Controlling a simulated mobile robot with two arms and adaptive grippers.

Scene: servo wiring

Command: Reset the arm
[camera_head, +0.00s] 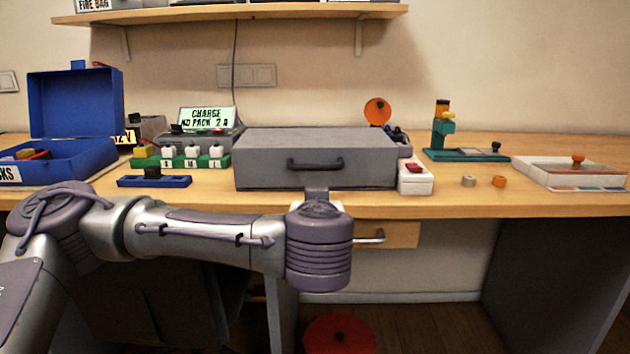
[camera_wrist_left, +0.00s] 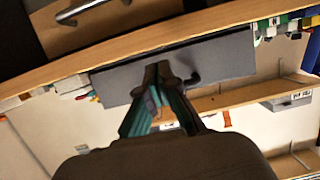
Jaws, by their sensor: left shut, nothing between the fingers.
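My left arm (camera_head: 200,235) reaches in from the left in the head view, its wrist in front of the table edge. My left gripper (camera_wrist_left: 160,72) shows in the wrist view with its fingertips together and nothing between them. It points toward the grey drawer box (camera_head: 270,160) on the table, near that box's dark handle (camera_head: 315,164). The box also shows in the wrist view (camera_wrist_left: 225,58), where the picture is tilted and upside down. I cannot tell whether the fingertips touch the box. My right gripper is in neither view.
A blue open box (camera_head: 75,105), a charger (camera_head: 207,120) and a blue strip (camera_head: 135,182) stand left. A white switch box (camera_head: 415,181), a teal stand (camera_head: 445,154) and a white tray (camera_head: 530,172) stand right. A drawer handle (camera_head: 372,237) sticks out below the tabletop.

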